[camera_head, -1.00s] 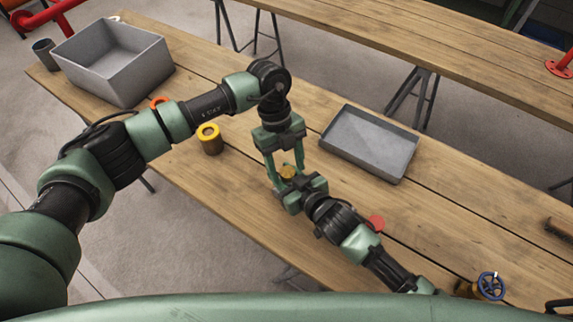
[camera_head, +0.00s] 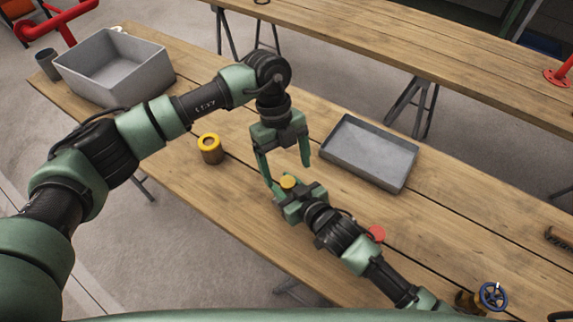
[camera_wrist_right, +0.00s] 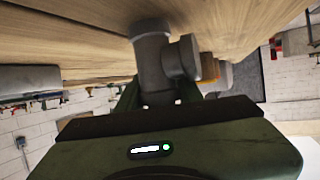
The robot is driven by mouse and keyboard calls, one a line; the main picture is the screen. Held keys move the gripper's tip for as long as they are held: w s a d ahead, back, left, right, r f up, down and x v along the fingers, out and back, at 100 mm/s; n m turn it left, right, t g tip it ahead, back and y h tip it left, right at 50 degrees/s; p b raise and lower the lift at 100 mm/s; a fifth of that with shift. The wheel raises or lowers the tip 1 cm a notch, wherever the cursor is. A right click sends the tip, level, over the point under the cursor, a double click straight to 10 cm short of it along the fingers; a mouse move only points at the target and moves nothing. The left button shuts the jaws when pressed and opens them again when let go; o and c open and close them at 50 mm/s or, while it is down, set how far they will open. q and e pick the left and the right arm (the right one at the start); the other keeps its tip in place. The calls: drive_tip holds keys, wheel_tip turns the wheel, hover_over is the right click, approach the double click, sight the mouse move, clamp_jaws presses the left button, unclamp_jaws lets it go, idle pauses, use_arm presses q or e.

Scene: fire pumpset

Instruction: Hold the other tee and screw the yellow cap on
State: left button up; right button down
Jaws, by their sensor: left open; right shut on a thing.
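How far the cap is threaded cannot be seen.
A yellow-topped brown cylinder (camera_head: 210,150) stands on the workbench (camera_head: 250,210) to the left. A shallow grey tray (camera_head: 370,152) lies to the right, a deep grey bin (camera_head: 115,68) at the far left. A blue-handwheel valve (camera_head: 490,296) is at lower right. A red disc (camera_head: 376,233) lies beside my right arm.

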drive_tip(key=shift+r, duration=0.1)
use_arm(q)
drive_tip(key=v, duration=1.2)
use_arm(e)
drive_tip(key=c, duration=0.9)
unclamp_jaws()
drive_tip(key=shift+o, duration=0.2)
drive_tip(key=shift+s+d, duration=0.15)
drive_tip(key=shift+s, duration=0.05)
use_arm(q)
drive_tip(key=shift+f+b, duration=0.4)
drive_tip(key=shift+b, duration=0.05)
use_arm(e)
drive_tip(key=v, duration=0.7)
drive_tip(key=shift+s+r, duration=0.1)
